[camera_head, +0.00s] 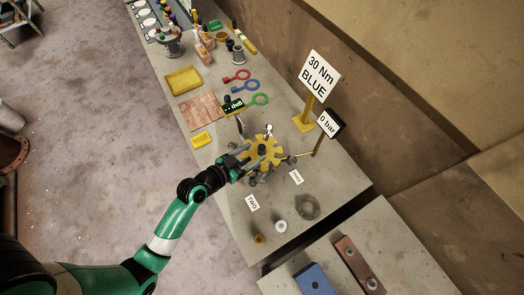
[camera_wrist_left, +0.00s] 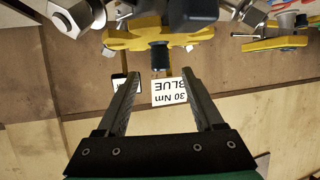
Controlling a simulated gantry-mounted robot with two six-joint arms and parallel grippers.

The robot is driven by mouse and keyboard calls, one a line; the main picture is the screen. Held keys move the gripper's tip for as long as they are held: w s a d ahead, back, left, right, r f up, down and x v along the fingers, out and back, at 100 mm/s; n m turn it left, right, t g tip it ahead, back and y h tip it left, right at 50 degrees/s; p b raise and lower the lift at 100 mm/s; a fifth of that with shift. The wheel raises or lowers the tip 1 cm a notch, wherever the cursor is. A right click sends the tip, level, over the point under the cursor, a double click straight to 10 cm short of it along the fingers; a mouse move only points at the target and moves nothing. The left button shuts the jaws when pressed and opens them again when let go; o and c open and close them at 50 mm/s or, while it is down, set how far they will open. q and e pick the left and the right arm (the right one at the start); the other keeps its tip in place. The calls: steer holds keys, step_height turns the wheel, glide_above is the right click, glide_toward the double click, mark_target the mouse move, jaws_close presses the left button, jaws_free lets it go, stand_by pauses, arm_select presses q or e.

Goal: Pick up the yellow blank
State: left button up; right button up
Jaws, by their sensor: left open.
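The yellow blank (camera_head: 272,157) is a notched yellow disc with a dark knob at its centre, set among grey metal bolts on the table. In the left wrist view the yellow blank (camera_wrist_left: 120,38) spans the top, its black knob (camera_wrist_left: 160,57) pointing down toward the gap between my fingers. My left gripper (camera_head: 243,160) is at the left side of the disc. It is open and empty in the left wrist view (camera_wrist_left: 160,80), the fingertips just short of the knob. Whether a finger touches the disc cannot be told. My right gripper is not in view.
A "30 Nm BLUE" sign (camera_head: 319,73) and "0 bar" gauge (camera_head: 328,124) stand behind the disc. White and brown rings lie near the front edge.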

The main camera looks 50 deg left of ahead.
mark_target(260, 148)
arm_select(q)
steer(key=x, duration=0.5)
steer(key=shift+w, duration=0.15)
jaws_close()
steer(key=shift+r, duration=0.1)
stand_by(1.2)
